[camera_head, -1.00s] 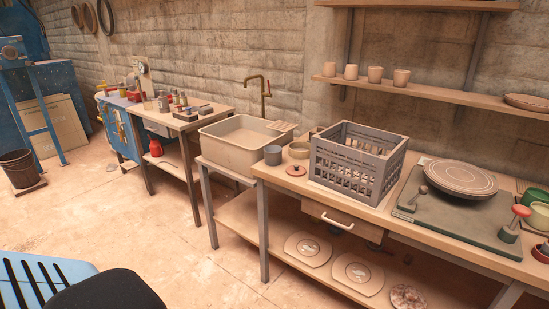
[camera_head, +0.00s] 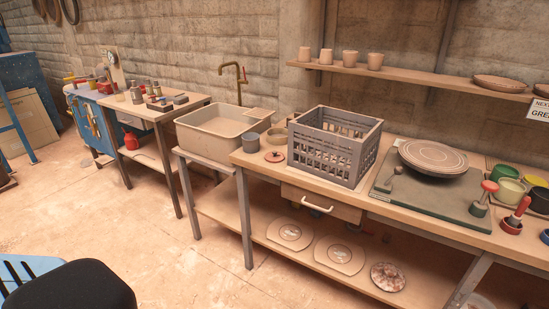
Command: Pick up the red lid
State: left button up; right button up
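The red lid (camera_head: 274,156) is a small round disc with a knob. It lies flat on the wooden workbench (camera_head: 262,166) near its left front edge. A grey cup (camera_head: 250,142) stands just behind and left of it, and a grey crate (camera_head: 334,145) stands to its right. A tan bowl (camera_head: 277,138) stands behind it. Neither of my grippers shows in the head view.
A sink basin (camera_head: 218,130) stands left of the bench. A green board (camera_head: 428,196) with a round plate (camera_head: 433,156) lies right of the crate. A black rounded seat (camera_head: 72,287) is at the lower left. The floor (camera_head: 150,215) before the bench is largely clear.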

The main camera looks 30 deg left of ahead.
aim_at(274, 156)
jog(key=i+j+z, duration=0.2)
jog(key=j+z, duration=0.3)
jog(key=j, duration=1.1)
jog(key=j+z, duration=0.45)
jog(key=j, duration=1.15)
jog(key=k, duration=0.05)
